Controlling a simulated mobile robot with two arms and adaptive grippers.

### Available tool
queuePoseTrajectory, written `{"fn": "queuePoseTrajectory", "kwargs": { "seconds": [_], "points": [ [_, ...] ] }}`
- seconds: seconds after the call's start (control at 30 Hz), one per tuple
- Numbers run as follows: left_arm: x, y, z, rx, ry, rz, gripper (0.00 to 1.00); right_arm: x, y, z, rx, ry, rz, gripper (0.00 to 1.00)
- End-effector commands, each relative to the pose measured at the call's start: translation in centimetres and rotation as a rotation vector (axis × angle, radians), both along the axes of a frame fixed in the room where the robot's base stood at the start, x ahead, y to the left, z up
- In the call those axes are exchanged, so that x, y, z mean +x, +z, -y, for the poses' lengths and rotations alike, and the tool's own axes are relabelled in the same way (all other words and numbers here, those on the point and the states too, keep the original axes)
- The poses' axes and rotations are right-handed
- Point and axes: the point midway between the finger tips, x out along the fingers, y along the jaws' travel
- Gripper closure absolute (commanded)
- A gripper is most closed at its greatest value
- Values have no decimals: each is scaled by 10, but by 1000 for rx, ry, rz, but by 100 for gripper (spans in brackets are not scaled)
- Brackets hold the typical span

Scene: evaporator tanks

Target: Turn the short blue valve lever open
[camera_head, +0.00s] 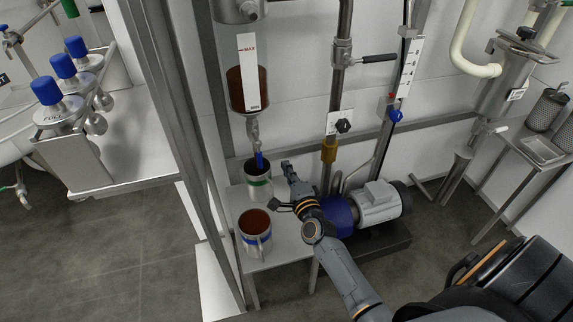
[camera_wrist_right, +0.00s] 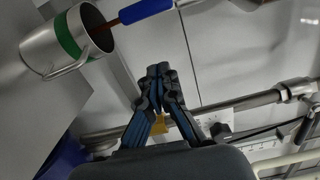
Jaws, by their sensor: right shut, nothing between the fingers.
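The short blue valve lever (camera_head: 259,160) hangs pointing down, in line with the outlet pipe under the sight glass (camera_head: 248,90) marked MAX. The lever also shows at the top of the right wrist view (camera_wrist_right: 146,10). A brown streak, looking like liquid, runs from near its end into the green-banded metal cup (camera_wrist_right: 68,38), which stands below it in the head view (camera_head: 258,188). My right gripper (camera_head: 287,166) is to the right of the lever and cup, apart from both. Its fingertips meet, empty, in the right wrist view (camera_wrist_right: 158,71). My left gripper is out of view.
A second metal cup (camera_head: 254,237) with brown contents stands in front on the small table (camera_head: 283,250). A motor pump (camera_head: 378,203) is right of my right gripper. A steel post (camera_head: 180,130) rises at the left. Pipes with a black-handled valve (camera_head: 377,58) stand behind.

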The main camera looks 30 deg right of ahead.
Motion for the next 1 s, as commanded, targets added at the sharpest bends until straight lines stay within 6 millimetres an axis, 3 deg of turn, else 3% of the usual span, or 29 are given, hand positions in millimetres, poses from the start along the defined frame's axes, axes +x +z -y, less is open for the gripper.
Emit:
{"fn": "queuePoseTrajectory", "kwargs": {
  "seconds": [0.5, 0.83, 0.93, 1.0],
  "points": [
    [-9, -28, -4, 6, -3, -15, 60, -77, 1, -15, 1, 0, 0, 100],
    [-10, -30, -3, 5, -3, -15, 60, -84, 1, -19, -10, 12, -5, 100],
    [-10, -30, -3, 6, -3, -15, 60, -86, 1, -36, -77, 80, -51, 100],
    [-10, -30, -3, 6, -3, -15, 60, -90, -1, -58, -172, 171, -111, 100]
  ]
}}
